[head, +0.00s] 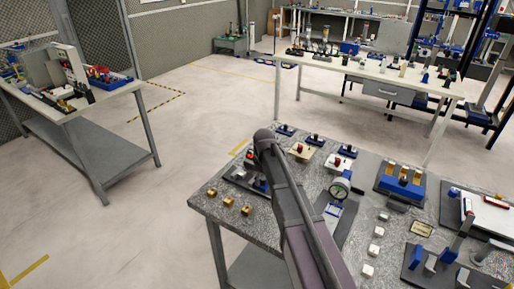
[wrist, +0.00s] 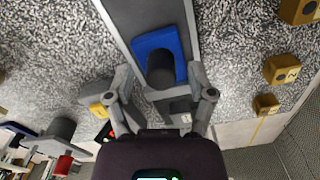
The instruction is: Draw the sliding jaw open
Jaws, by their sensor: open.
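A blue block with a round black knob (wrist: 158,52) sits on a dark grey plate (wrist: 125,12) in the wrist view; it looks like the sliding jaw. My gripper (wrist: 157,80) is open, with one finger to each side of the knob's lower end. The frame does not show clearly whether the fingers touch it. A smaller dark grey block (wrist: 180,105) lies between the fingers below the knob. In the head view my arm covers most of this fixture (head: 240,174), and my fingertips are hidden.
Several numbered brass blocks (wrist: 282,69) stand to the right in the wrist view; they also show at the bench's front left (head: 246,209). The speckled bench (head: 205,200) has free room around the brass blocks.

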